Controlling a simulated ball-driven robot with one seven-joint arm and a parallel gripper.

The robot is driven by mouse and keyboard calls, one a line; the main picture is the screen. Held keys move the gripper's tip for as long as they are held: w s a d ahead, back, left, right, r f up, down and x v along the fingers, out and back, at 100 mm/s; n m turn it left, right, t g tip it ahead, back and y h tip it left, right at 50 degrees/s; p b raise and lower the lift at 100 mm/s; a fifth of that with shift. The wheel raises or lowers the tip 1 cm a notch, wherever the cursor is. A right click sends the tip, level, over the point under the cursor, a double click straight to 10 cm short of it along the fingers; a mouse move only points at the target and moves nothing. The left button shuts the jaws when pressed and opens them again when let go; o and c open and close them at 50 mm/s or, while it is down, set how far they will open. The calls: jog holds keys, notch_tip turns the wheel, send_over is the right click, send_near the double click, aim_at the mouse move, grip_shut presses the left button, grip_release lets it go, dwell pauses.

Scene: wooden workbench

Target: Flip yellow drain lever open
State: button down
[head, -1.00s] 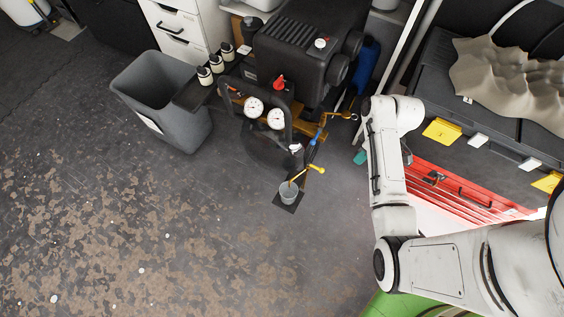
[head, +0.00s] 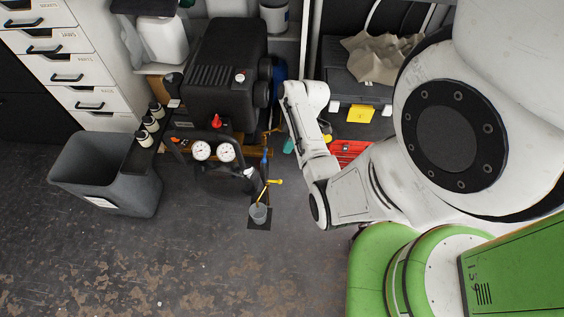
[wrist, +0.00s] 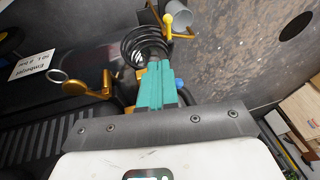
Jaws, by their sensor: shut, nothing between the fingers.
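The yellow drain lever (head: 275,183) is on the lower front of the black compressor machine (head: 222,75), just above a small grey cup (head: 258,213). In the wrist view the lever (wrist: 167,27) shows at the top, beside the cup (wrist: 180,14). My gripper (wrist: 159,68) has teal fingers that are shut and empty. They point toward the black coil and the lever, apart from the lever. In the head view the teal fingertips (head: 288,146) show up and right of the lever, partly hidden by my arm.
A blue-handled part (head: 264,158) stands just above the lever. Two white gauges (head: 213,151) and a red knob (head: 216,121) are on the machine's front. A brass part with a ring (wrist: 75,87) is left of my fingers. A grey bin (head: 105,172) stands left; the floor in front is clear.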

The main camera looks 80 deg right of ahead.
jog(key=s+a+b+x, duration=0.1)
jog(key=b+x, duration=0.2)
jog(key=x, duration=1)
jog(key=shift+a, duration=0.2)
